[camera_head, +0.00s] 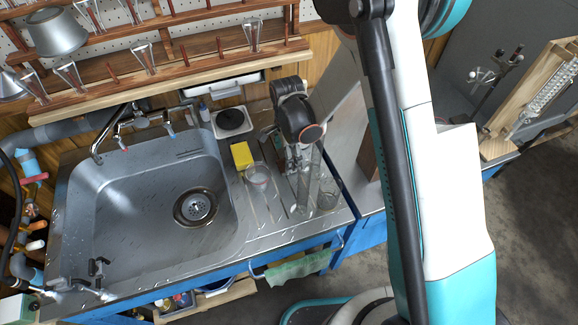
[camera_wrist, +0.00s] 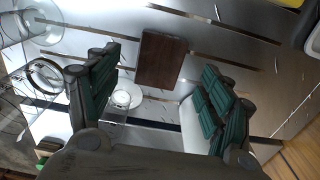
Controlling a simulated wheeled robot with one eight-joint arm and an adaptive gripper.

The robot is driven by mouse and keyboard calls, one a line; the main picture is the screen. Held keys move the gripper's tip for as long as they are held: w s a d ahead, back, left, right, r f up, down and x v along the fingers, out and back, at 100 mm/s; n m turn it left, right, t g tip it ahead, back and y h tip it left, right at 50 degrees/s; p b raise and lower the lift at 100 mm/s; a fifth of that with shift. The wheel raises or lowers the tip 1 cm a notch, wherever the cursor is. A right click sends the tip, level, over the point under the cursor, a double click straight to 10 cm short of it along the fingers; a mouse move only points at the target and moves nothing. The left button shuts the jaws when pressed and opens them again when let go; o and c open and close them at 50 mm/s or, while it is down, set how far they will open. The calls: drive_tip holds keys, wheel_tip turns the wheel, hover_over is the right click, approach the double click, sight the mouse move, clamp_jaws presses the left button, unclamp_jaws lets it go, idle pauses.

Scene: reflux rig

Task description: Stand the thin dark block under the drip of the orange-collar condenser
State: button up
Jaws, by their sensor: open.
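In the wrist view a thin dark reddish-brown block (camera_wrist: 161,60) lies on the ribbed metal drainboard, between and beyond my finger tips. My gripper (camera_wrist: 158,72) is open, with green-padded fingers on either side of the block and a gap to each. In the head view my gripper (camera_head: 297,158) is over the drainboard right of the sink, and I cannot make out the block under it. A glass coil condenser (camera_head: 548,98) is on a wooden frame at the far right. Its collar colour and drip point cannot be told.
Glass beakers (camera_head: 258,176) (camera_head: 328,196) stand close to my gripper on the drainboard (camera_head: 275,232). A yellow sponge (camera_head: 241,156) lies behind. The sink basin (camera_head: 130,220) is left. A clamp stand (camera_head: 494,70) is at the right bench. A glassware shelf (camera_head: 150,75) is above.

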drive_tip(key=f, duration=0.1)
drive_tip(key=f+b, duration=0.1)
drive_tip(key=f, duration=0.2)
drive_tip(key=shift+w+d+f+b, duration=0.1)
drive_tip(key=shift+d+f+b, duration=0.15)
drive_tip(key=shift+b, duration=0.15)
drive_tip(key=shift+r, duration=0.1)
drive_tip(key=c, duration=1.2)
drive_tip(key=shift+c, duration=0.2)
